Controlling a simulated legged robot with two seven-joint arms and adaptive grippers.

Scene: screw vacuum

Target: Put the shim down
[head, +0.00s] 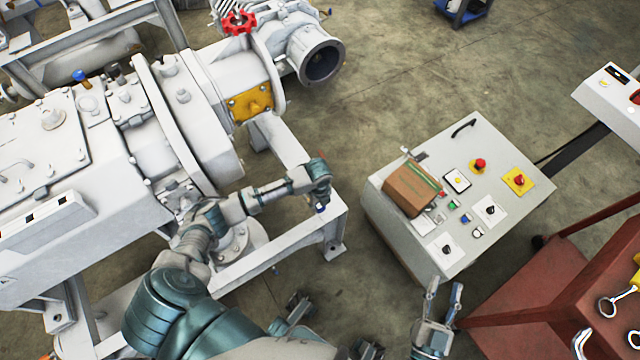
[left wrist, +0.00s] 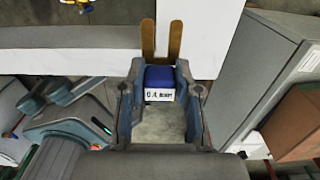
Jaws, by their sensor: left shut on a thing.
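The shim (left wrist: 159,76) is a blue block with a white label and two flat brown prongs. In the left wrist view it sits between the fingers of my left gripper (left wrist: 160,92), which is shut on it. The prongs point to the top of that view, against a white surface. In the head view my left gripper (head: 320,200) is by the corner of the white machine frame (head: 285,245), and a small blue bit of the shim (head: 320,208) shows there. I cannot tell whether the shim touches the frame. My right gripper (head: 445,287) is open and empty at the bottom.
A grey control cabinet (head: 470,235) with buttons stands right of the frame, with a brown box (head: 411,188) on its top. A red cart (head: 520,310) is at the lower right. Bare floor (head: 390,90) lies behind the cabinet.

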